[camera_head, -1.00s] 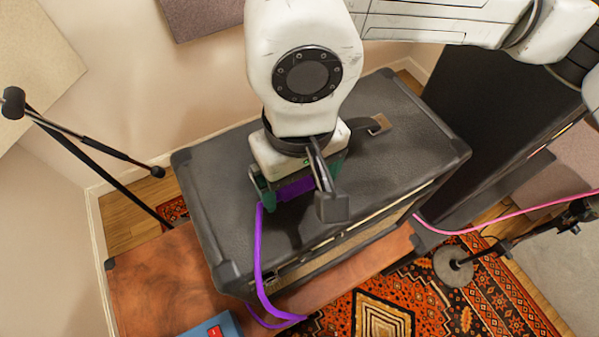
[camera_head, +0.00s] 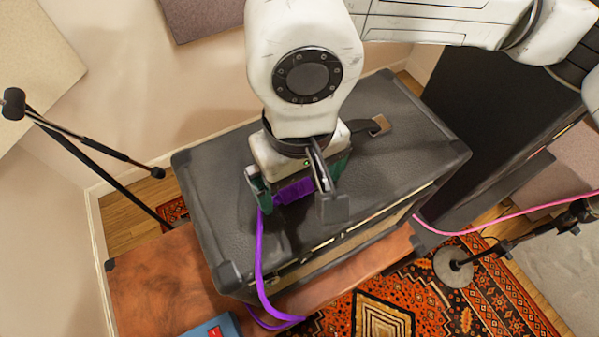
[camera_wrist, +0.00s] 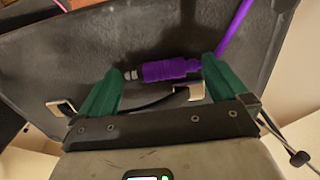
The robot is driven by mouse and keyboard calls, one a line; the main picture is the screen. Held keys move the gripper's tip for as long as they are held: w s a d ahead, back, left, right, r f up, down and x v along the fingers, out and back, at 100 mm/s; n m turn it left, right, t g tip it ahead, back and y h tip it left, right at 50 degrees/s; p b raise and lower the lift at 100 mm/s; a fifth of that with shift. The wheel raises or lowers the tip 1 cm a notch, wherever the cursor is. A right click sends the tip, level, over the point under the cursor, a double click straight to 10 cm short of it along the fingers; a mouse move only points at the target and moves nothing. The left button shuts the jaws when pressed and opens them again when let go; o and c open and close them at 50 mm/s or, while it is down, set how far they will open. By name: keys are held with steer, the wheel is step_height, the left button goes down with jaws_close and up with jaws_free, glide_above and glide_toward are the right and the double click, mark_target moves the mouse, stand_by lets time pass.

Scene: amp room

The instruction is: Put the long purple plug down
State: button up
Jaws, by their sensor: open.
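The long purple plug (camera_head: 294,191) lies on top of the black amp (camera_head: 400,150), between my gripper's fingers. In the wrist view the plug (camera_wrist: 172,69) lies crosswise, its metal tip to the left and its purple cable leaving at upper right. My gripper (camera_head: 298,192) is open just above the amp top. Its green fingers (camera_wrist: 160,80) stand apart, one near each end of the plug. The purple cable (camera_head: 260,260) runs over the amp's front edge and down. I cannot tell exactly whether a finger touches the plug.
A carry handle (camera_head: 378,124) is on the amp top behind my gripper. A brown cabinet (camera_head: 150,285) is below, with a blue pedal (camera_head: 212,331) on it. Microphone stands are at left (camera_head: 90,140) and right (camera_head: 455,264). A pink cable (camera_head: 510,210) runs at right.

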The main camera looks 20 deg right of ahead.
mark_target(300, 188)
step_height(300, 188, up, 12)
steer(key=b, duration=0.1)
steer(key=shift+b, duration=0.35)
steer(key=shift+s, duration=0.1)
stand_by(0.3)
